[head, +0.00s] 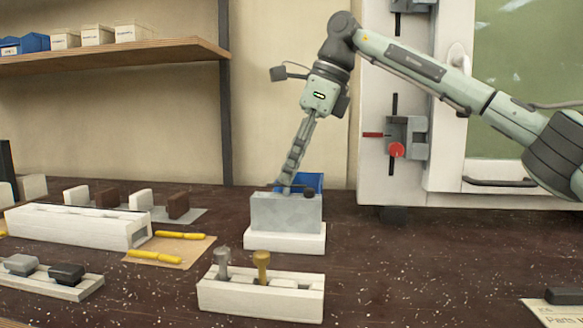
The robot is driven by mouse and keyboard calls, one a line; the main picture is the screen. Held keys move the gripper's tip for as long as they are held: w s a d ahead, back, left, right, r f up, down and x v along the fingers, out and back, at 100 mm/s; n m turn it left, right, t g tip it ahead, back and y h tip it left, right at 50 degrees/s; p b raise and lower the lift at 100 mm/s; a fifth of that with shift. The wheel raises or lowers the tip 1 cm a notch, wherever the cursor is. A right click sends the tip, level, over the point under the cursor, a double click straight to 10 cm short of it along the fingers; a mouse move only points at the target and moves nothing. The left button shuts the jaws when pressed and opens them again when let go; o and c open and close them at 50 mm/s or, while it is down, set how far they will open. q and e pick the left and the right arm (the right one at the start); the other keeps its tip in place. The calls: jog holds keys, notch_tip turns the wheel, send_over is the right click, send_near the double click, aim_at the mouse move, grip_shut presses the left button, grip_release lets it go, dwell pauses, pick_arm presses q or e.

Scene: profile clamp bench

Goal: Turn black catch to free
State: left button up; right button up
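A small dark round part (310,194), which looks like the black catch, sits at the top front edge of a grey block (287,214). The block stands on a white base (284,239), with a blue part (309,181) behind it. My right gripper (284,184) points down at the top of the block, just left of the dark part. Its fingers are seen edge-on, so I cannot tell whether they are apart or touch anything. How the catch is turned is too small to tell. My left gripper is not in view.
A white holder (262,298) with a grey and a brass-coloured knobbed piece stands in front. A long white profile (75,228), yellow tools (155,257) and a tray with grey and black pieces (60,287) lie left. A white machine (410,190) stands behind right. The bench at right is mostly clear.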

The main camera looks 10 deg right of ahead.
grip_shut()
